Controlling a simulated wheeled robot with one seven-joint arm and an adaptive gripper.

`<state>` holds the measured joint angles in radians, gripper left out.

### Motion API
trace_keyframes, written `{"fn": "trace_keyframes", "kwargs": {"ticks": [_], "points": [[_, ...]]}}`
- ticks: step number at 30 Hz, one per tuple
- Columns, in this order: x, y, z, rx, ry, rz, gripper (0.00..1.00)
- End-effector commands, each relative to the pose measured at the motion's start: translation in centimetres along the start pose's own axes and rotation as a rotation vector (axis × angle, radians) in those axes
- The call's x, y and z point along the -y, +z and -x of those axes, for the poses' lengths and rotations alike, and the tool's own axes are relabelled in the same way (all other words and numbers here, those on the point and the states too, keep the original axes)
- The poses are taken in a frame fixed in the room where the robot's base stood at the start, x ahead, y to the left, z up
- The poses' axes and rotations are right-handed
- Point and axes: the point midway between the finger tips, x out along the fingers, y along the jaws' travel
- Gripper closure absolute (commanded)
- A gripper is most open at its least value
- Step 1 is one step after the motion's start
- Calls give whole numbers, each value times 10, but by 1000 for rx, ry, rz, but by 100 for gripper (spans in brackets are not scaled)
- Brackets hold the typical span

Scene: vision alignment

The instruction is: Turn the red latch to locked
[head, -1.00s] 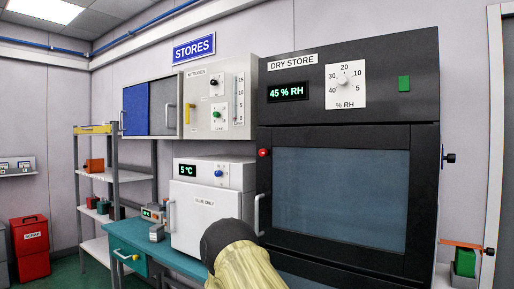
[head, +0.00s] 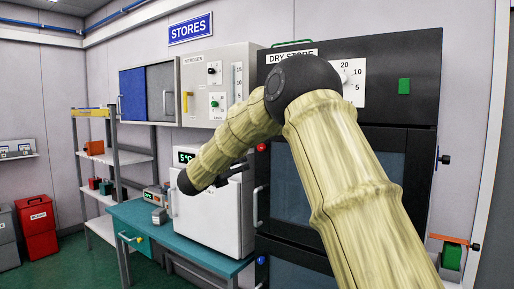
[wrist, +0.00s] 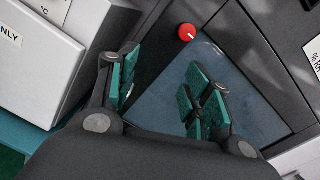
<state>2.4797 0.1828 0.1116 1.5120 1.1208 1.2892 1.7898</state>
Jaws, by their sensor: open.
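The red latch (head: 261,147) is a small round red knob at the upper left edge of the dry store door (head: 290,190). It also shows in the wrist view (wrist: 187,32), beyond my fingertips and near the corner of the door's window. My gripper (head: 240,168) is small and partly hidden against the white cabinet in the head view, just left of and below the knob. In the wrist view my gripper (wrist: 163,80) is open, with green pads apart and nothing between them. The knob is clear of the fingers. Any lock marking beside it is too small to read.
My arm covers much of the dry store front. A white cabinet (head: 205,215) stands left on the teal bench (head: 150,220). The door's vertical handle (head: 258,203) is below the knob. A blue knob (head: 261,260) sits lower down. A nitrogen panel (head: 200,75) is above left.

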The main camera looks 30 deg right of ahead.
Motion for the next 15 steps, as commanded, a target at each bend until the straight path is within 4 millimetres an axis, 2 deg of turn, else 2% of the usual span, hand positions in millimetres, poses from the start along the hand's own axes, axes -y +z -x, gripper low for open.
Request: {"fn": "trace_keyframes", "kwargs": {"ticks": [1,4,10,15], "points": [[14,21,-3,-7,-23,-68,51],[28,40,-6,-19,-51,-158,51],[36,48,-18,-25,-66,-198,51],[38,50,-42,-23,-64,-194,51]]}}
